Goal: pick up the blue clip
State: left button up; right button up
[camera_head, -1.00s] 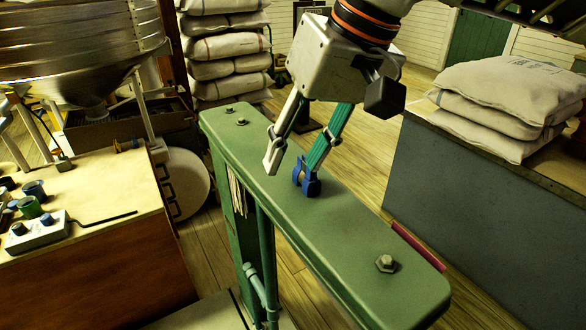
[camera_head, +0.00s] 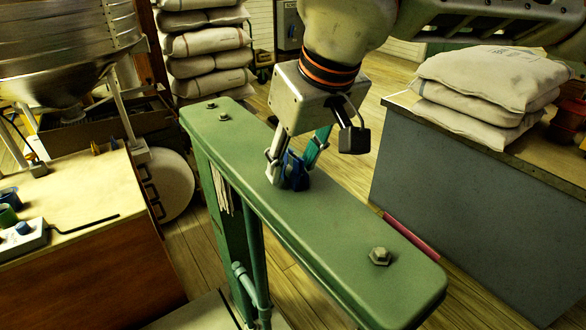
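The blue clip (camera_head: 293,171) stands upright on the top of the green beam (camera_head: 330,222), near its middle. My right gripper (camera_head: 288,176) comes down from above with one finger on each side of the clip. The pale finger is at the clip's left and looks close against it. The teal-backed finger is at its right, with its tip partly hidden by the clip. I cannot tell whether the fingers press on the clip. The clip still looks seated on the beam. My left gripper is not in view.
Bolt heads (camera_head: 380,256) stick up from the beam. A wooden bench (camera_head: 85,200) with a switch box (camera_head: 22,240) stands at left. Sacks (camera_head: 490,80) lie on a grey counter (camera_head: 455,200) at right. More sacks (camera_head: 205,45) are stacked behind.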

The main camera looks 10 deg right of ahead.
aim_at(293, 154)
jog(key=c, duration=0.9)
jog(key=shift+o, duration=0.2)
notch_tip(293, 154, up, 20)
jog(key=p, duration=0.4)
jog(key=shift+c, duration=0.2)
